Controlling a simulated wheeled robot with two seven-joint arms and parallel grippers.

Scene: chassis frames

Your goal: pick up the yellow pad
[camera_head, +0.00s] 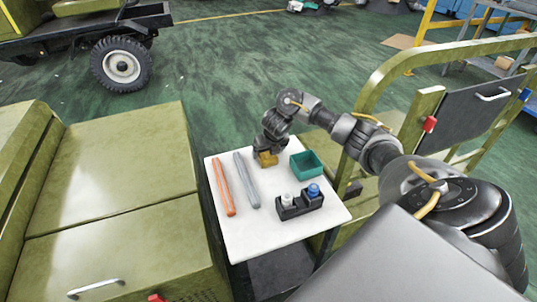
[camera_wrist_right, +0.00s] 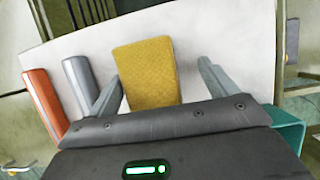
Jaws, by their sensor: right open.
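The yellow pad (camera_head: 266,159) lies on the white table top (camera_head: 250,238) near its far edge. In the right wrist view the yellow pad (camera_wrist_right: 146,74) shows between the two fingers of my right gripper (camera_wrist_right: 157,88), with a gap on each side. My right gripper (camera_head: 264,152) is open and empty, reaching down over the pad from the far side of the table in the head view. It hides part of the pad there. My left gripper is not in view.
An orange rod (camera_head: 223,187) and a grey rod (camera_head: 246,180) lie left of the pad. A green bin (camera_head: 307,164) stands to its right. A black holder (camera_head: 300,206) with a white-capped and a blue-capped bottle stands nearer. Olive panels (camera_head: 110,220) border the table's left.

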